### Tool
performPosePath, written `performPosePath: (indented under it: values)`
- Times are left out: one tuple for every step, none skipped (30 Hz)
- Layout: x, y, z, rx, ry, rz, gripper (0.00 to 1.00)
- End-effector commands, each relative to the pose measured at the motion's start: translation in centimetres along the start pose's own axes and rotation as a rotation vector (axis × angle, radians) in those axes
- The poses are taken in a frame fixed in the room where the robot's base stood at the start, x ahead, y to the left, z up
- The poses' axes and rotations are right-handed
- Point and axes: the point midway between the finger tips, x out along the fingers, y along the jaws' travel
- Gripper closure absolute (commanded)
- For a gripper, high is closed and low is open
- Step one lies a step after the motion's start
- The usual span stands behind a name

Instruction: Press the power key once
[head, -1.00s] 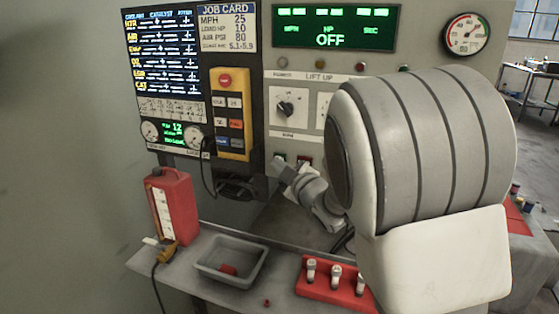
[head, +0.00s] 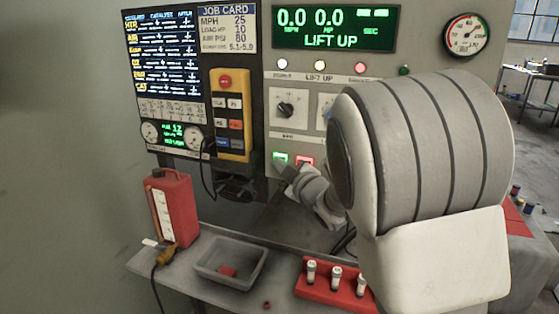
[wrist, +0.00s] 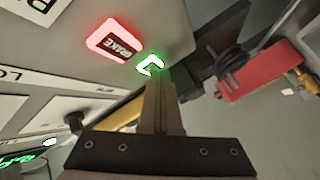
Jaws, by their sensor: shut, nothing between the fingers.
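A green-lit key (head: 279,158) is on the lower part of the grey console panel. It appears to be the power key; its label is hidden. It also shows in the wrist view (wrist: 149,63), partly covered by my fingertips. My gripper (wrist: 155,76) is shut and empty, its tips at the lower edge of this key. I cannot tell whether they touch it or stand just in front. In the head view my gripper (head: 281,169) is just below the key. The console display (head: 335,27) is lit and reads 0.0, 0.0 and LIFT UP.
A red-lit BRAKE key (wrist: 115,39) is right beside the green key. Rotary knobs (head: 286,110) sit above. An orange pendant (head: 231,113) hangs to the left. Below are a grey tray (head: 231,262), a red bottle (head: 172,205) and a red rack (head: 318,284).

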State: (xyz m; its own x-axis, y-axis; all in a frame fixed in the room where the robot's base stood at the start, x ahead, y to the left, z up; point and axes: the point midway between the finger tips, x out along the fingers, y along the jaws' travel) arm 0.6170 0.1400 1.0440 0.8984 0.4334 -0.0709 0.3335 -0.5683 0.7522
Motion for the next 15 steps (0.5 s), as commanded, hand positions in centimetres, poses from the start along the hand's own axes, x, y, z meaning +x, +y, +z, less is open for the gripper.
performPosePath:
  values:
    - [0.06, 0.03, 0.08, 0.0, 0.0, 0.001, 1.0]
    - [0.07, 0.05, 0.06, 0.0, 0.0, 0.0, 1.0]
    - [0.07, 0.05, 0.04, 0.0, 0.0, 0.0, 1.0]
    - [0.06, 0.05, 0.04, 0.0, 0.0, 0.0, 1.0]
    - [0.06, 0.05, 0.04, 0.0, 0.0, 0.0, 1.0]
    - [0.06, 0.05, 0.04, 0.0, 0.0, 0.0, 1.0]
    - [0.06, 0.05, 0.04, 0.0, 0.0, 0.0, 1.0]
    - [0.06, 0.05, 0.05, 0.0, 0.0, 0.0, 1.0]
    - [0.06, 0.05, 0.05, 0.0, 0.0, 0.0, 1.0]
    - [0.04, 0.03, 0.04, 0.0, 0.0, 0.001, 1.0]
    - [0.01, 0.0, 0.03, 0.0, 0.0, 0.001, 1.0]
    - [-0.04, -0.06, 0.0, 0.0, 0.0, 0.001, 1.0]
    - [-0.11, -0.12, -0.04, 0.0, 0.0, 0.001, 1.0]
    - [-0.18, -0.2, -0.09, 0.0, 0.0, 0.001, 1.0]
    - [-0.31, -0.3, -0.19, 0.0, 0.001, 0.001, 1.0]
